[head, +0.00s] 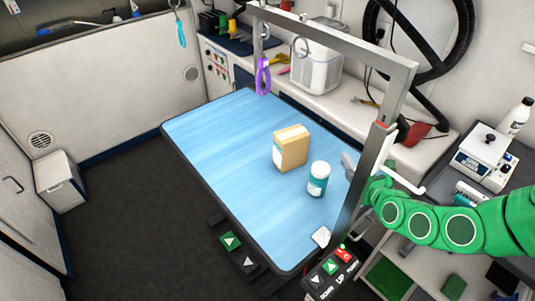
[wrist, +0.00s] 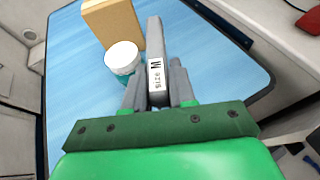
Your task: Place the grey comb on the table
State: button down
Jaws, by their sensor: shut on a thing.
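The grey comb (wrist: 154,40) is a flat grey bar with a white "SIZE M" label in the wrist view; I cannot make out its teeth. My gripper (wrist: 157,82) is shut on it. The comb points away from the gripper, over the blue table top (wrist: 75,45). In the head view the comb's grey end (head: 348,161) shows just left of the metal post, over the right side of the table (head: 215,140). The post hides most of my gripper there. I cannot tell whether the comb touches the table.
A cardboard box (head: 291,149) and a white-lidded teal jar (head: 319,179) stand on the table close left of the comb. The table's left half is clear.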

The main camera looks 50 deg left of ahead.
jog(key=shift+s+f, duration=0.15)
jog(key=shift+s, duration=0.1)
jog(key=w+a+f, duration=0.4)
jog(key=w+a, duration=0.2)
jog(key=w, duration=0.1)
send_over(343, 177)
jog(key=f, duration=0.3)
jog(key=s+f, duration=0.1)
jog(key=shift+d+f, duration=0.2)
jog(key=shift+d, duration=0.2)
jog(key=shift+w+a+f, duration=0.25)
jog(key=shift+w+f, duration=0.1)
jog(key=shift+f, duration=0.15)
jog(key=shift+w+a+f, duration=0.2)
jog(key=shift+w+f, duration=0.1)
jog(key=shift+f, duration=1.5)
jog(key=shift+f, duration=0.2)
jog(key=c, duration=0.9)
grip_release()
jog(key=shift+r, duration=0.1)
